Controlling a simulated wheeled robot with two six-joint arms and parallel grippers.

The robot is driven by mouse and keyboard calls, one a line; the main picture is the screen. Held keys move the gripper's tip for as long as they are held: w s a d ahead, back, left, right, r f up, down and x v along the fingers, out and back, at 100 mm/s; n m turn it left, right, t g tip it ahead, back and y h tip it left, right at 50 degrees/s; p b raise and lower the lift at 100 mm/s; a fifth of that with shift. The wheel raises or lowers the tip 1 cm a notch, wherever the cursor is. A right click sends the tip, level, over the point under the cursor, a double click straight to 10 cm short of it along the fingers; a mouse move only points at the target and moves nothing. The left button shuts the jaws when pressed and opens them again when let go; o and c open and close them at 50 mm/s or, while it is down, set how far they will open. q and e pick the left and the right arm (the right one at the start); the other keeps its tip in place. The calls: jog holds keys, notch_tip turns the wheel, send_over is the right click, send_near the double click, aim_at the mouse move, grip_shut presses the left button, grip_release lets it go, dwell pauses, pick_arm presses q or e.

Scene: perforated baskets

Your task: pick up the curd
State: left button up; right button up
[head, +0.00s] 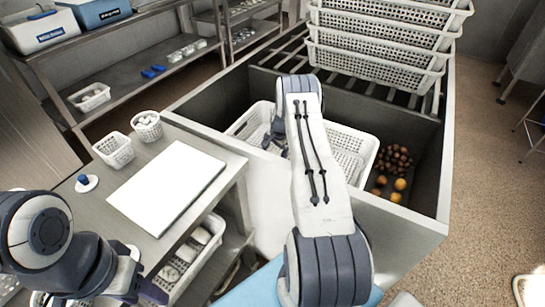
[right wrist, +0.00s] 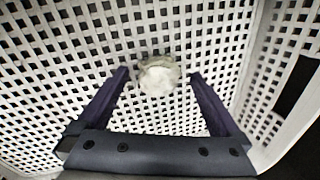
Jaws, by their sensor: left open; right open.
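The curd (right wrist: 159,78) is a whitish round lump lying on the white perforated floor of the basket (right wrist: 60,110) in the right wrist view. My right gripper (right wrist: 159,76) is open, with its two dark purple fingers on either side of the curd in the picture. I cannot tell how much gap is left between the fingertips and the curd. In the head view my right arm reaches down into the white basket (head: 352,150) in the sink and hides the curd. My left gripper (head: 98,296) is open and empty at the lower left, partly cut off.
The basket's wall stands close on the right in the wrist view. Brown and orange round items (head: 398,160) lie in the sink beside the basket. Stacked white baskets (head: 380,45) stand behind. A white board (head: 168,185) and small baskets (head: 114,150) are on the left counter.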

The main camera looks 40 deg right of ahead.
jog(key=shift+c, duration=0.3)
jog(key=c, duration=1.3)
jog(key=shift+c, duration=0.2)
jog(key=shift+d+r, duration=0.1)
jog(key=shift+r, duration=0.45)
jog(key=v, duration=0.2)
jog(key=shift+w+r, duration=0.25)
jog(key=shift+r, duration=0.2)
jog(key=s+d+r, duration=0.4)
jog(key=s+r, duration=0.3)
jog(key=s, duration=0.4)
